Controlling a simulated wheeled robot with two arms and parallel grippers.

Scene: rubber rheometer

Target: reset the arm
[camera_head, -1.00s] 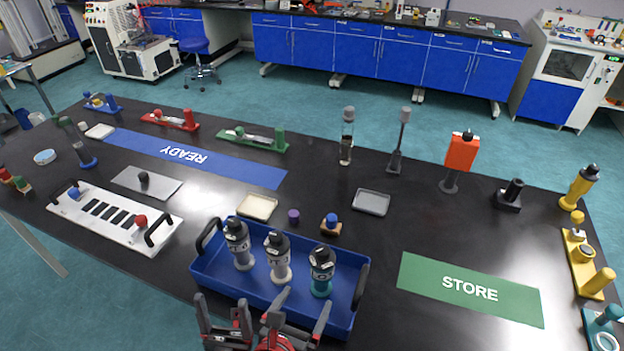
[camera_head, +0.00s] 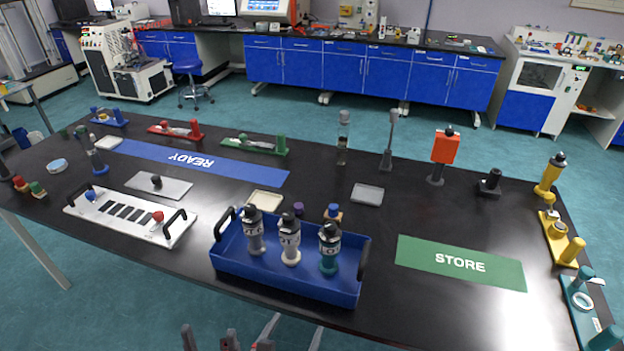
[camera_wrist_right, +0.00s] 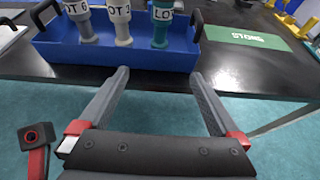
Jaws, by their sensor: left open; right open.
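My left gripper (camera_head: 208,338) and my right gripper (camera_head: 292,334) show at the bottom edge of the head view, in front of the table. Both are open and empty. In the right wrist view my right gripper (camera_wrist_right: 160,105) has its two grey fingers spread wide, with nothing between them. Its fingertips point at the front of the blue tray (camera_wrist_right: 120,60) and stay apart from it. A small part of my left gripper (camera_wrist_right: 36,140) shows at the lower left there.
The blue tray (camera_head: 290,283) holds three labelled bottles (camera_head: 290,240) near the table's front edge. A green STORE mat (camera_head: 420,262) lies to the right and a blue READY mat (camera_head: 230,170) behind left. A white handled panel (camera_head: 100,228) lies left. Floor is clear in front.

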